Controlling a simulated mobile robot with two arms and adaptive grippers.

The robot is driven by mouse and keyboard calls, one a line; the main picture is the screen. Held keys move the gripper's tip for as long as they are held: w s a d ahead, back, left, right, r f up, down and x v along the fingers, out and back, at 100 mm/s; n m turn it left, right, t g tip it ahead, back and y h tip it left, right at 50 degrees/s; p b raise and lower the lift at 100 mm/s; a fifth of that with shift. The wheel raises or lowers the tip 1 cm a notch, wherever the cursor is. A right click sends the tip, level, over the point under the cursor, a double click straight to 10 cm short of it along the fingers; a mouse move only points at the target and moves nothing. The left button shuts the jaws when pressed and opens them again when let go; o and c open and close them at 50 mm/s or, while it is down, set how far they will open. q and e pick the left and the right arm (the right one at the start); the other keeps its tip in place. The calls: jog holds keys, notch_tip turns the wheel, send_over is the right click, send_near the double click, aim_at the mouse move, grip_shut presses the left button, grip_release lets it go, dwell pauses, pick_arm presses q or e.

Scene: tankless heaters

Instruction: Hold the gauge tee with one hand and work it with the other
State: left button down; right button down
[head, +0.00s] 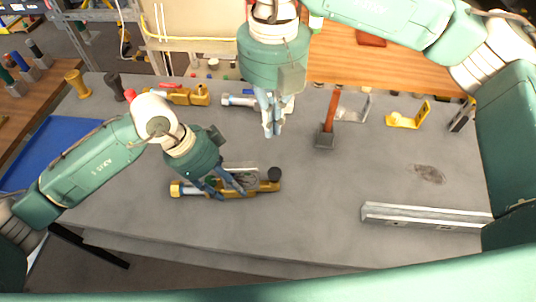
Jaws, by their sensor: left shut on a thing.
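The gauge tee (262,187) appears to be the long brass fitting lying on the grey bench in front of me, with a dark round part at its right end and a pale section near its left end. My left gripper (230,194) is shut on its middle from above, and its fingers hide part of the body. My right gripper (272,134) hangs pointing down above the bench, behind the tee and apart from it. Its fingers look close together with nothing visible between them, but their opening is unclear from this angle.
A similar brass fitting (190,95) and a pale metal fitting (236,100) lie at the back. A hammer (327,134), a yellow bracket (408,118) and a metal channel (420,217) lie to the right. The bench (300,220) is clear right of the tee.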

aim_at(271, 172)
notch_tip(271, 172, down, 14)
jog(key=shift+r, duration=0.1)
dwell(0.4)
jog(key=shift+s+f, duration=0.15)
jog(key=shift+f, duration=1.15)
notch_tip(271, 172, up, 14)
jog(key=shift+r, duration=0.15)
dwell(1.7)
